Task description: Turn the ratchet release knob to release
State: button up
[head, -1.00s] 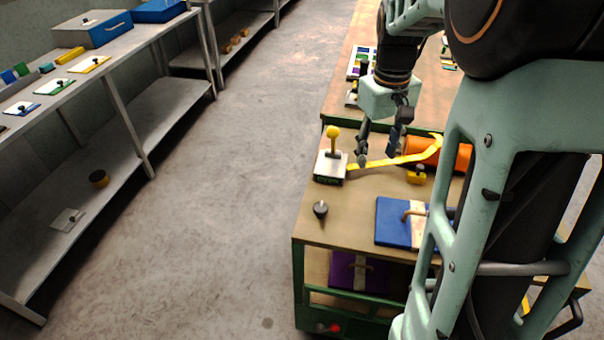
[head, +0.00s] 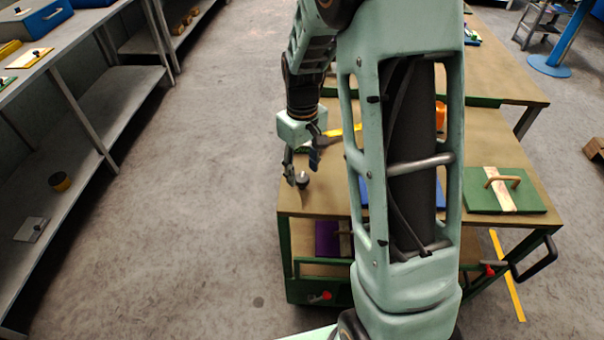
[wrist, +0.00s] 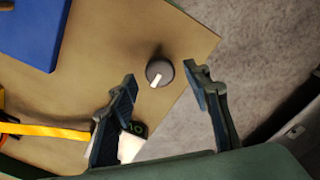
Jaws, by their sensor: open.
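The round dark knob (wrist: 159,73) with a white pointer mark sits near a corner of the cart's wooden top. The mark points toward the lower left in the wrist view. My gripper (wrist: 161,76) is open and empty, with a fingertip to each side of the knob in that view. In the head view my gripper (head: 302,174) is over the knob (head: 303,181), which shows partly between the fingers. I cannot tell whether the fingers touch it. The yellow strap (wrist: 45,131) lies beside a white plate (wrist: 130,148), which is mostly hidden by my left finger.
A blue panel (wrist: 30,28) lies on the cart top near the knob. A green board with a handle (head: 505,190) lies farther right. A purple board (head: 328,238) is on the lower shelf. Floor (head: 200,200) is clear left of the cart.

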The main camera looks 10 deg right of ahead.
jog(key=shift+f, duration=1.15)
jog(key=c, duration=1.1)
